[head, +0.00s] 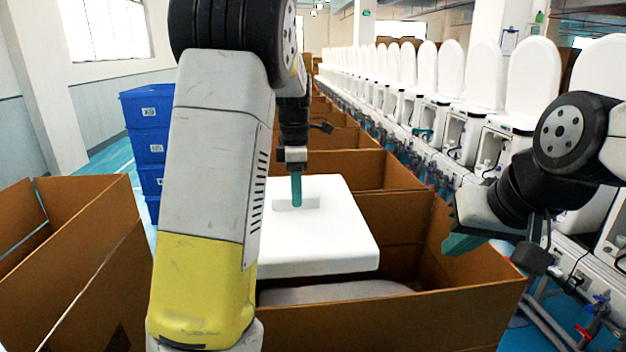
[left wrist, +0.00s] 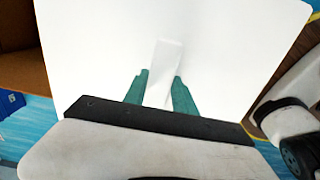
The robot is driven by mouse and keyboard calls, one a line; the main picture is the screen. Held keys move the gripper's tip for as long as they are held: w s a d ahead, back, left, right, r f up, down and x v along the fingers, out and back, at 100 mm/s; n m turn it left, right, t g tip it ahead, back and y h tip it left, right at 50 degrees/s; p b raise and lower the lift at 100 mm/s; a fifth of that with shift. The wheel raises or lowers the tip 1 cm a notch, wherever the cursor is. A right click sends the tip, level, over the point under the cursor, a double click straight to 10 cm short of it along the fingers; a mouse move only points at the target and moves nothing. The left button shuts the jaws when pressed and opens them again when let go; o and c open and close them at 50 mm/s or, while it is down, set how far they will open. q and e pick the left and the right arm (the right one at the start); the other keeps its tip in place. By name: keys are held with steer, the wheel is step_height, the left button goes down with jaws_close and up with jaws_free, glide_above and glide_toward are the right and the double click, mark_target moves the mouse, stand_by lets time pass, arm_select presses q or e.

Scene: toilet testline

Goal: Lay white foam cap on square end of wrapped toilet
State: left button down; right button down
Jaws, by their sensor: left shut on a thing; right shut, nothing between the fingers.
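The white foam cap (head: 330,240) is a flat slab with a raised tab on top. My left gripper (head: 296,203) is shut on that tab. In the left wrist view the green fingers of my left gripper (left wrist: 160,95) stand on both sides of the tab, with the foam cap (left wrist: 110,40) spread beyond. The cap is over the open cardboard box (head: 470,300). The wrapped toilet (head: 335,291) shows as a pale grey shape in the box below the cap; most of it is hidden. My right gripper (head: 462,243) is shut and empty over the box's right side.
More open cardboard boxes (head: 375,172) run in a row behind. Another open box (head: 75,265) stands at the left, with blue crates (head: 148,140) behind it. A line of white toilets (head: 480,75) runs along the right. My left arm hides part of the box.

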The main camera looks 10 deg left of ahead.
arm_select(q)
steer(key=shift+w+f, duration=0.2)
steer(key=shift+w, duration=0.2)
step_height(320, 180, down, 38)
steer(key=shift+f, duration=0.2)
stand_by(1.5)
steer(key=shift+d+f, duration=0.1)
steer(key=shift+f, duration=0.25)
stand_by(0.7)
steer(key=c, duration=0.9)
jaws_free()
